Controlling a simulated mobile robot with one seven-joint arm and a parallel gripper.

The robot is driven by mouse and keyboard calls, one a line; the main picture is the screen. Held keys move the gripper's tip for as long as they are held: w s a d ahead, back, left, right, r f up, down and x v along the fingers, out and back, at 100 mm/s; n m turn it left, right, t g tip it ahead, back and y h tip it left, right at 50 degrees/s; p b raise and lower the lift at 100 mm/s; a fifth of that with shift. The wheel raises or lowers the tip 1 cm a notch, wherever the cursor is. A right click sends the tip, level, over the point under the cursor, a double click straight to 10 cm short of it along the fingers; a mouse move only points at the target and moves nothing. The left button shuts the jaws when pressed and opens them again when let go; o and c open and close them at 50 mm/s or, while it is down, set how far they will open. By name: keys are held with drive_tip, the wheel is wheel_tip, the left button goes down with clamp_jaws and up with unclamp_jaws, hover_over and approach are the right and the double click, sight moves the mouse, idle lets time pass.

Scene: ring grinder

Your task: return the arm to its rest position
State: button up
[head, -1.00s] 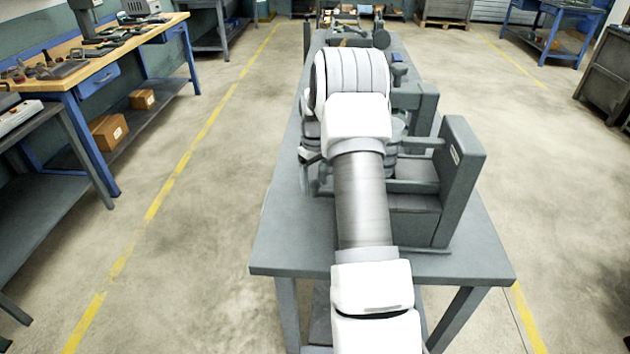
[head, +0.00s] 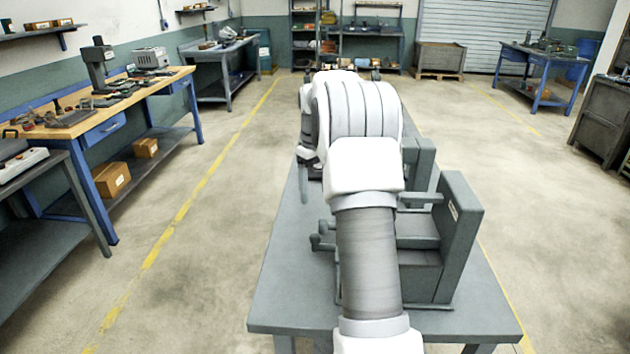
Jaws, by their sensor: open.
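My white and grey arm (head: 367,235) reaches forward from the bottom of the head view over a grey table (head: 285,290). Its ribbed white elbow part (head: 358,105) rises high in the middle. My gripper (head: 307,158) shows only in part, as dark pieces at the left edge of the arm, above the table. It is open, and I see nothing held in it. The rest of it and the far arm links are hidden behind the elbow.
A grey machine with an upright plate (head: 456,240) stands on the table just right of my arm. Grey bars (head: 322,240) stick out to its left. A wooden-topped workbench (head: 110,112) with tools stands at left. The floor (head: 215,220) between is clear.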

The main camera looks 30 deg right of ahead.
drive_tip(key=shift+r, duration=1.05)
